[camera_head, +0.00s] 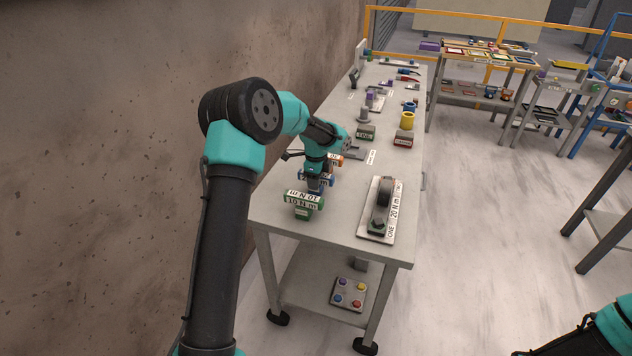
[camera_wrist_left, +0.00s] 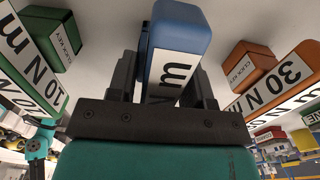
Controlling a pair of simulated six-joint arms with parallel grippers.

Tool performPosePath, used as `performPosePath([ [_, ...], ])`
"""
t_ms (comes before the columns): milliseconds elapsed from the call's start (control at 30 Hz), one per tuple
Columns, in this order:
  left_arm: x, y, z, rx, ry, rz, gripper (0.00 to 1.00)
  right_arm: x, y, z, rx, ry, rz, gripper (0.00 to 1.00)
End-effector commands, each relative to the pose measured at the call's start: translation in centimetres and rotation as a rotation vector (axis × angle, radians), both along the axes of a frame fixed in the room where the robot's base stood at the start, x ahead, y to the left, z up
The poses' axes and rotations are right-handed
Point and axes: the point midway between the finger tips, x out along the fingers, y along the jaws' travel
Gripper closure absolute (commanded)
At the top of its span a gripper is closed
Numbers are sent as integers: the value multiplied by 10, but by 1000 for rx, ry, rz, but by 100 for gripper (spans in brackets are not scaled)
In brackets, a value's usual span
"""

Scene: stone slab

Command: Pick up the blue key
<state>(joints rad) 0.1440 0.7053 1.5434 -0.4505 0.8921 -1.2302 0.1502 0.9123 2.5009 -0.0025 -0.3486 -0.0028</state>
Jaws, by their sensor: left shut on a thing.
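The blue key (camera_wrist_left: 178,38) is a blue block with a white label. It sits between the two dark fingers of my left gripper (camera_wrist_left: 170,75) in the left wrist view. In the head view the left gripper (camera_head: 315,184) points down over the near left part of the table, and the blue key (camera_head: 328,181) is mostly hidden by it. The gripper is shut on the key. I cannot tell whether the key touches the table. My right gripper is not in view; only part of my right arm shows at the bottom right.
A green key (camera_head: 303,201) stands just in front of the gripper and an orange key (camera_head: 336,160) just behind it, both close. A grey plate with a dark tool (camera_head: 381,208) lies to the right. More objects line the table's far part.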

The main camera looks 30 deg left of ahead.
Motion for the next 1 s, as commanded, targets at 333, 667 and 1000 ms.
performPosePath([
  [333,1,0,13,1,-3,0,96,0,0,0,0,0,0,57],
  [667,1,0,70,1,-5,0,96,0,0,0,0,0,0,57],
  [1000,0,0,101,0,-1,1,96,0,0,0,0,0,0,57],
])
